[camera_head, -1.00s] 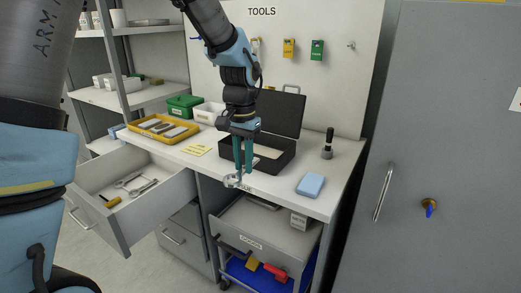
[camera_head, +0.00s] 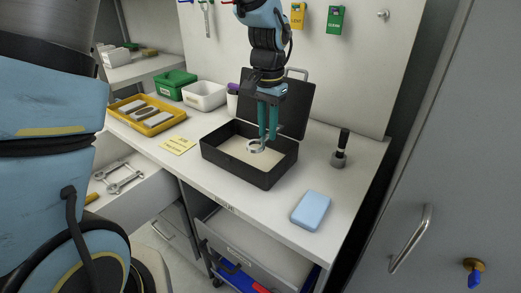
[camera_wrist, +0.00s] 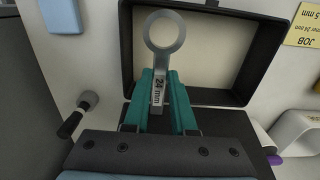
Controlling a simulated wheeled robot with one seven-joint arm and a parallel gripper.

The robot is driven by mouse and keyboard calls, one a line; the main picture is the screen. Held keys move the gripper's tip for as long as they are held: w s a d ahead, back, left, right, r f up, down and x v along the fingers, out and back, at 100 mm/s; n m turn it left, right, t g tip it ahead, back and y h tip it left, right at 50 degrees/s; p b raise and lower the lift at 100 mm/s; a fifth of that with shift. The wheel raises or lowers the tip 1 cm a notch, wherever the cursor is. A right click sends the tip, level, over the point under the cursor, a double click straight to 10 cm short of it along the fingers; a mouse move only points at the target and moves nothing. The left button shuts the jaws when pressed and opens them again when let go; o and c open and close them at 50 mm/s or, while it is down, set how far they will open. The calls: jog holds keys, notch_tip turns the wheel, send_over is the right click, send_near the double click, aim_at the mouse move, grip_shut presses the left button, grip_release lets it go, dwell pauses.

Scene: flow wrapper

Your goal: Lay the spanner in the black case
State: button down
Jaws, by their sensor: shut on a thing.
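My gripper (camera_head: 268,136) is shut on the spanner (camera_wrist: 163,35), a grey metal tool with a ring end and a "24 mm" label between the teal fingers. In the head view the spanner's ring (camera_head: 256,147) hangs below the fingertips, within the outline of the black case (camera_head: 232,173). The case is open, with its lid raised at the back and a pale inner floor. In the wrist view the ring lies over that floor, inside the case walls (camera_wrist: 127,45). I cannot tell whether the spanner touches the floor.
A blue block (camera_head: 311,210) and a black-handled tool on a round base (camera_head: 340,150) stand right of the case. A yellow note (camera_head: 178,146), yellow tray (camera_head: 149,124) and white bin (camera_head: 204,97) are left. An open drawer (camera_head: 150,200) holds other spanners.

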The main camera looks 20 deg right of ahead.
aim_at(267, 165)
notch_tip(267, 165, down, 8)
jog(key=shift+f+p, duration=0.25)
jog(key=shift+p, duration=0.45)
jog(key=shift+f, duration=0.2)
jog(key=c, duration=0.7)
grip_release()
jog(key=shift+c, duration=0.2)
